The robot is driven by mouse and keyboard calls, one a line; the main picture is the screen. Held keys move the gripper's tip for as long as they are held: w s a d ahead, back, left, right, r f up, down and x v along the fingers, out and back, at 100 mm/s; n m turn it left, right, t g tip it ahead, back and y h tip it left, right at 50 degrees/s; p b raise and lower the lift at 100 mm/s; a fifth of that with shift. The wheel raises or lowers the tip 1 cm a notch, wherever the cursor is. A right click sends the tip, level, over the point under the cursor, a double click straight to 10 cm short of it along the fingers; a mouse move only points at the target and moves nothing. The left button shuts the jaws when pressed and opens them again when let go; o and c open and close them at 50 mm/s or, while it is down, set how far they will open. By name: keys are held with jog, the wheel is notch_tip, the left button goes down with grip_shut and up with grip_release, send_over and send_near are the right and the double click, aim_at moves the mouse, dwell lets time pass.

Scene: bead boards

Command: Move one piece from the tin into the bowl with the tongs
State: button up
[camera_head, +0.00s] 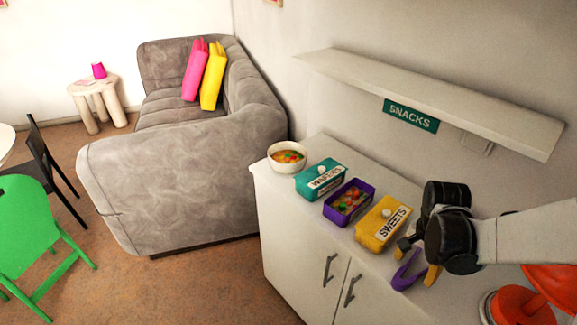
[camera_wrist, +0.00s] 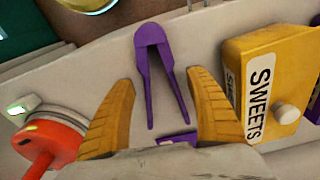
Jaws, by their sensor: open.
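The purple tongs (camera_head: 408,272) lie on the white cabinet top below my gripper (camera_head: 418,259). In the wrist view the tongs (camera_wrist: 148,66) show as a V with spread arms, between the yellow fingers of my gripper (camera_wrist: 161,78). My gripper is open and empty; I cannot tell its exact height above them. The open purple tin (camera_head: 331,213) holds several small coloured pieces. The white bowl (camera_head: 275,164) with orange and green contents stands at the far left end of the cabinet.
A closed teal tin (camera_head: 313,189) stands between bowl and purple tin. A closed yellow SWEETS tin (camera_head: 375,232) stands near my gripper and right of the tongs in the wrist view (camera_wrist: 287,70). A red lamp (camera_head: 520,305) is at right. A shelf (camera_head: 440,95) hangs above.

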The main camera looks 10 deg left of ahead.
jog(key=c, duration=0.7)
notch_tip(320, 180, up, 12)
jog(key=p, duration=0.9)
jog(key=shift+f, duration=0.1)
